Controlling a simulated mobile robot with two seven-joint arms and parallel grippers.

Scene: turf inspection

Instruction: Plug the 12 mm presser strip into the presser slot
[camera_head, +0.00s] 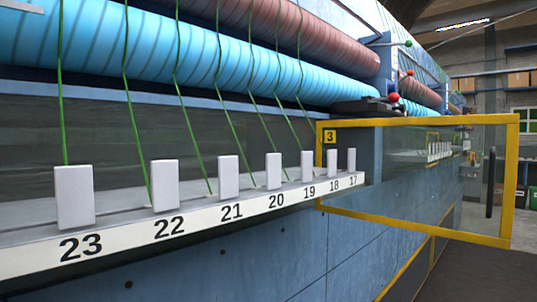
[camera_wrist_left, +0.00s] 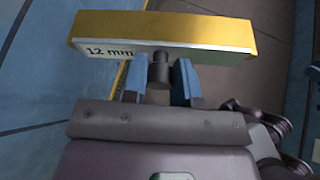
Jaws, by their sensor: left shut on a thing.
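The 12 mm presser strip (camera_wrist_left: 185,31) is a yellow bar with a white face lettered "12 mm", seen in the left wrist view. It lies across the top of that view, slightly tilted. A dark round grip post sticks out from its near side. My left gripper (camera_wrist_left: 158,78) has its two blue fingers on either side of this post and is shut on it. Neither gripper shows in the head view. I cannot make out the presser slot in either view.
In the head view, a white-edged ledge (camera_head: 130,237) numbered 23 to 17 carries several upright white blocks. Green yarns run up to blue and brown rollers (camera_head: 190,55). A yellow-framed clear door (camera_head: 415,228) marked 3 stands out at the right. Dark floor is free beyond.

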